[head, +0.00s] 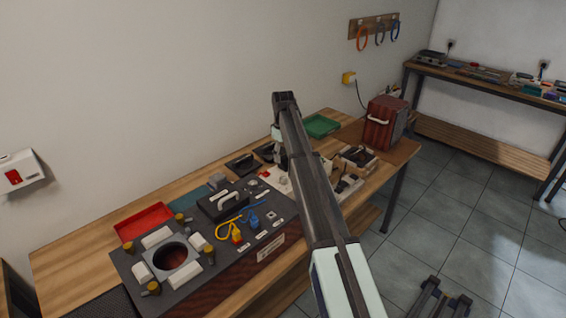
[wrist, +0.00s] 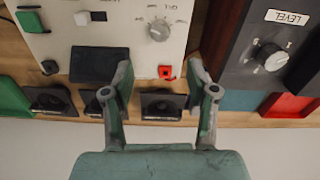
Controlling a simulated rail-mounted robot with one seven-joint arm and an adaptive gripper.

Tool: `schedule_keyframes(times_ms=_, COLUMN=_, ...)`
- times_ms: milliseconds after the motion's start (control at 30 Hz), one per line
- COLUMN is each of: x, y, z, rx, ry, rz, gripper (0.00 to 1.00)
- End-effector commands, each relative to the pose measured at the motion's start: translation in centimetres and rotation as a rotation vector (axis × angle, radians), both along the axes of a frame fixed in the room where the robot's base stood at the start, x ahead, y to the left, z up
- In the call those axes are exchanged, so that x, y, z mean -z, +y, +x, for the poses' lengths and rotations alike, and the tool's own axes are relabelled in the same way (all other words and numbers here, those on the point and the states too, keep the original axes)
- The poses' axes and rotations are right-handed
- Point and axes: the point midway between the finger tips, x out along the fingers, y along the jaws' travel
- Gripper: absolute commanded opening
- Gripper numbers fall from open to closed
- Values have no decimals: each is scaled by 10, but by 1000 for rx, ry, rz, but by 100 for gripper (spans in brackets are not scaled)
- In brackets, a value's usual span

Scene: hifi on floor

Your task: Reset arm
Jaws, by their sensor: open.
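My gripper (wrist: 160,76) is open in the wrist view, with its two grey-green fingers apart and nothing held between them. It hangs above the back part of the workbench, over the edge of a white panel (wrist: 130,30) with a knob, a dark screen and a small red part. In the head view my arm reaches across the bench and bends downward at its far end. The gripper there is small and partly hidden by the arm, which also covers part of the white panel (head: 277,181).
The wooden bench (head: 75,255) holds a dark console (head: 285,215) with a round opening, a red tray (head: 143,221), a green tray (head: 321,125) and a red box (head: 380,122). Black holders (wrist: 163,105) stand along the back edge. A wall lies behind; tiled floor (head: 440,220) is open at right.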

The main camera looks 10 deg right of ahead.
Motion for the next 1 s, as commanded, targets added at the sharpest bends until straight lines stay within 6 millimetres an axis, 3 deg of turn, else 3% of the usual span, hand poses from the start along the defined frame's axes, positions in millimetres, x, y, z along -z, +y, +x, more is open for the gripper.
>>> schedule_keyframes(times_ms=433, x=-5, y=-1, z=0, rx=2, ry=-1, rz=-1, gripper=58)
schedule_keyframes(times_ms=567, x=6, y=-21, z=3, rx=39, ry=-18, rz=-13, gripper=58)
schedule_keyframes(times_ms=667, x=23, y=-58, z=8, rx=109, ry=-53, rz=-40, gripper=58)
schedule_keyframes(times_ms=767, x=45, y=-113, z=13, rx=210, ry=-109, rz=-79, gripper=58)
schedule_keyframes(times_ms=1000, x=98, y=-270, z=10, rx=479, ry=-268, rz=-195, gripper=58)
